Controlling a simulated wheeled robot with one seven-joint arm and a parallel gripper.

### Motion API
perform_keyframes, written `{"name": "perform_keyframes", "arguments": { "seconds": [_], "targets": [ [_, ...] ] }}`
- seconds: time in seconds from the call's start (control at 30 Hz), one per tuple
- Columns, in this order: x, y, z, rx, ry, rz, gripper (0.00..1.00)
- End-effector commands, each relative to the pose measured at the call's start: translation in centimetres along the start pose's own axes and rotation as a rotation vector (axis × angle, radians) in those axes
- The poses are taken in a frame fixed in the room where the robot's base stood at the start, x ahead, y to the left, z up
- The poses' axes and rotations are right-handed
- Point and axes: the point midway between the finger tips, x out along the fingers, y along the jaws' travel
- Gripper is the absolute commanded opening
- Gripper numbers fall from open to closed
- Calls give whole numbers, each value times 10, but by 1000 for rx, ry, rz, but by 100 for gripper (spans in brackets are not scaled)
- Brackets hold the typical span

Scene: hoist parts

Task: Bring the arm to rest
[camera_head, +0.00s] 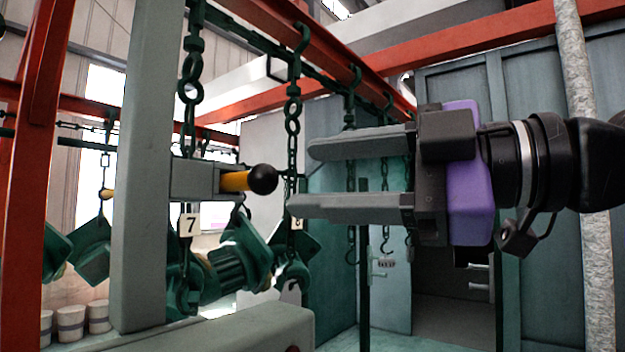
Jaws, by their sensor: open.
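My gripper (300,178) reaches in from the right of the head view, with its two grey fingers pointing left. The fingers are spread apart with nothing between them. My arm (545,165) runs out to the right edge. Just left of the fingertips is a yellow handle with a black ball end (262,179), set in a grey bracket (193,180). The fingertips look close to the ball, but I cannot tell the gap in depth.
A grey post (147,150) and a red upright (40,140) stand at left. Green chains (293,115) with hooks hang from red overhead beams (330,50). Green hoist parts (235,265) hang below, by a tag marked 7 (190,225). A pale pipe (590,200) stands at right.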

Motion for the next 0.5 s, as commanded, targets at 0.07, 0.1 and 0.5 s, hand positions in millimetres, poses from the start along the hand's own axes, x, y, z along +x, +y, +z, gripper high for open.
{"name": "perform_keyframes", "arguments": {
  "seconds": [0.07,0.1,0.5],
  "targets": [
    [0,0,0,0,0,0,52],
    [0,0,0,0,0,0,52],
    [0,9,-6,43,26,34,52]
  ]
}}
